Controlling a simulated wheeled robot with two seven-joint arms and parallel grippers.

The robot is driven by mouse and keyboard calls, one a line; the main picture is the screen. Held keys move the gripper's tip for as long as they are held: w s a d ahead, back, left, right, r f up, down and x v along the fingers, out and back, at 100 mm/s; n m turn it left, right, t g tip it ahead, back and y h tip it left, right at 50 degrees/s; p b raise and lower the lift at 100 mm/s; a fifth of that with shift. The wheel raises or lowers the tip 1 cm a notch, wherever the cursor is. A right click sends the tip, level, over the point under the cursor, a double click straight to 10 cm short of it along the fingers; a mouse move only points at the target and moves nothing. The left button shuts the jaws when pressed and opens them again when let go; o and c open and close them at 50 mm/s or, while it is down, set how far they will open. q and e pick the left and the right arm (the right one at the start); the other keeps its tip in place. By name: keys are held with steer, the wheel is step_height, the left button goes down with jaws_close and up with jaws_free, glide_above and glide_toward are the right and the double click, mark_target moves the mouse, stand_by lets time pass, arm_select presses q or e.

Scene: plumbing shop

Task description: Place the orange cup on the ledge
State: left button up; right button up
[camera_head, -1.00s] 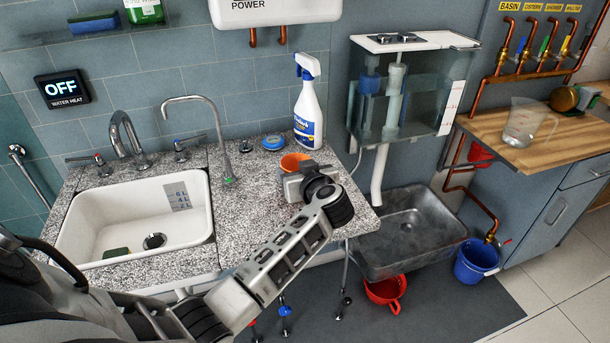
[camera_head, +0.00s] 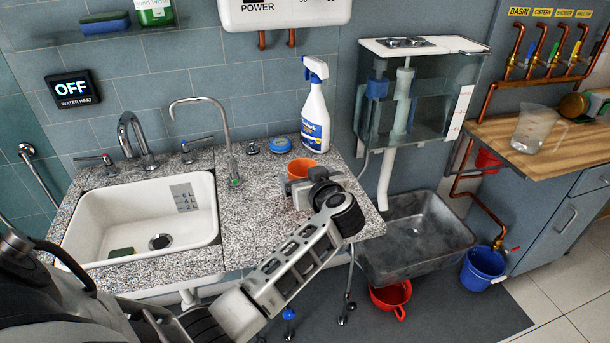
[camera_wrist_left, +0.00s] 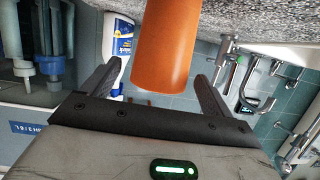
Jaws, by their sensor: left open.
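The orange cup (camera_head: 302,170) stands on the speckled grey counter (camera_head: 248,205), to the right of the sink. My left gripper (camera_head: 303,182) is open at the near side of the cup and hides its lower part in the head view. In the left wrist view, which looks upside down, the cup (camera_wrist_left: 167,45) stands between the two spread dark fingers, with visible gaps on both sides. I cannot tell which surface is the ledge. My right gripper is not in view.
A white spray bottle (camera_head: 315,108) stands behind the cup. A blue round lid (camera_head: 280,145) and a thin tap (camera_head: 232,160) are on the counter. The white sink (camera_head: 90,235) is at left. A wooden worktop (camera_head: 505,140) with a clear jug (camera_head: 535,128) is at right.

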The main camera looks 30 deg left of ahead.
arm_select(q)
steer(key=v, duration=1)
steer(key=shift+s+d, duration=0.2)
steer(key=shift+s, duration=0.05)
